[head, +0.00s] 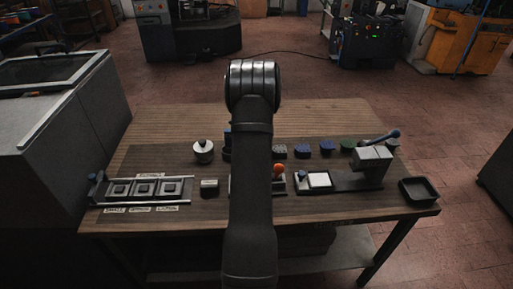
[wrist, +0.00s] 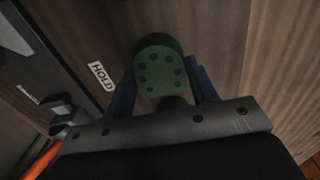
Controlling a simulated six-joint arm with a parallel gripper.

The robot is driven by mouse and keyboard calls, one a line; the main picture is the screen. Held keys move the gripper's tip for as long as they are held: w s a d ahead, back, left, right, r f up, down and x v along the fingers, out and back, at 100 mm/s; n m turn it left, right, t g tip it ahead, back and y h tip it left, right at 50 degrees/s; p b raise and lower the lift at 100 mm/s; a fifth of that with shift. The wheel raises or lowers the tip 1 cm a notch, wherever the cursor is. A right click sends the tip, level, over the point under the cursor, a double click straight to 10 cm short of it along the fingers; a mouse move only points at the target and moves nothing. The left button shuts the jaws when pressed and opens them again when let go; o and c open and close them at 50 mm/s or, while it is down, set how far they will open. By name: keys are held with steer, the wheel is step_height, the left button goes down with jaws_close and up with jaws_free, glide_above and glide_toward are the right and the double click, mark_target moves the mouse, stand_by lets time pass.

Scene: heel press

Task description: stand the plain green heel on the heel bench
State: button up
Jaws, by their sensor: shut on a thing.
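My gripper (wrist: 165,68) is shut on a green heel (wrist: 158,80), with one blue finger on each side of it. The heel's face toward the wrist camera carries several dark round spots. Dark wood lies behind the heel; I cannot tell whether the heel touches it. In the head view my arm hides the gripper and the held heel. Another green heel (head: 347,145) stands in the back row on the bench. I cannot tell for sure which part is the heel bench.
A HOLD label (wrist: 102,75) lies left of the held heel.

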steer(key=o, duration=1)
steer(key=shift+f, duration=0.1)
step_height(320, 180, up, 12)
steer(key=shift+r, duration=0.2)
steer(key=shift+f, duration=0.1)
step_height(320, 180, down, 12)
steer(key=shift+f, duration=0.25)
step_height(320, 180, up, 3)
steer(key=shift+f, duration=0.1)
steer(key=shift+r, duration=0.65)
